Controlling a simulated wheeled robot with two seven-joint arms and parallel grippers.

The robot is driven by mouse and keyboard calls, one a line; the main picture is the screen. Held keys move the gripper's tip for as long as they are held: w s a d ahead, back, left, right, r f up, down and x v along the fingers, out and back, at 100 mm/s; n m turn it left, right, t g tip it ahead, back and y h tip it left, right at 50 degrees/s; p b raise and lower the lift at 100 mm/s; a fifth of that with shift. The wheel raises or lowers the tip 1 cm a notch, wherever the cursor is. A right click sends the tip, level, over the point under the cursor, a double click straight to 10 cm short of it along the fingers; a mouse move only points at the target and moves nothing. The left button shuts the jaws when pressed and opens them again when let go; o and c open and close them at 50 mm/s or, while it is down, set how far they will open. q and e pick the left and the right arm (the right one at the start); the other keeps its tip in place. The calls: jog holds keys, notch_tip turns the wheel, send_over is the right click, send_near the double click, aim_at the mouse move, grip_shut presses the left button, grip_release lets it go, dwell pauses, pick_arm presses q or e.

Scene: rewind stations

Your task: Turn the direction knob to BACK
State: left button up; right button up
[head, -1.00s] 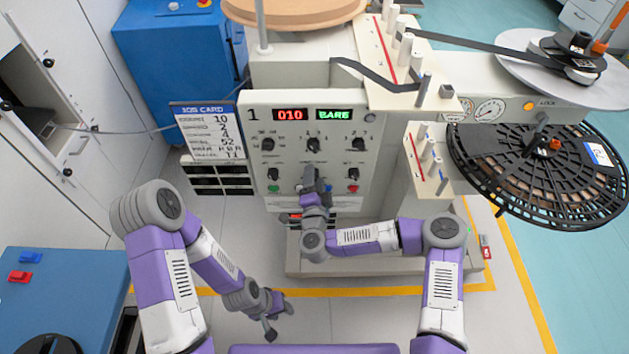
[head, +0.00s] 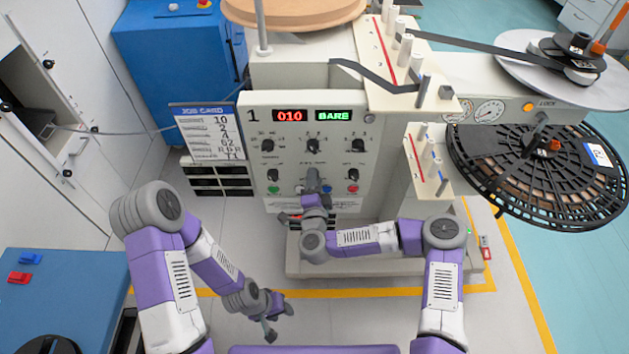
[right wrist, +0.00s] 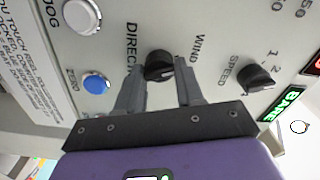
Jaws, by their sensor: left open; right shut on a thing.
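The direction knob (right wrist: 159,65) is black and round with a light pointer mark, and it sits between the printed words DIRECTION and WIND in the right wrist view. My right gripper (right wrist: 159,90) has one finger on each side of it and is shut on it. In the head view my right gripper (head: 313,180) is at the lower middle of the control panel (head: 372,120) and hides this knob. Part of the lettering around the knob is covered, so its exact setting is unclear. My left gripper (head: 279,320) hangs open and empty above the floor.
The speed knob (right wrist: 258,78) and the blue zero button (right wrist: 95,83) are close to my right fingers. Other knobs and buttons surround them. A job card (head: 207,132) hangs left of the panel. A black reel (head: 535,175) stands to the right.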

jog(key=m+b, duration=0.1)
jog(key=m, duration=0.9)
jog(key=shift+f, duration=0.15)
jog(key=shift+a+m+b, duration=0.1)
jog(key=shift+m+b, duration=0.2)
dwell(0.3)
jog(key=o, duration=1)
jog(key=shift+s, duration=0.15)
jog(key=s+p, duration=0.1)
jog(key=s, duration=0.6)
jog(key=shift+s+p, duration=0.2)
jog(key=shift+p, duration=0.15)
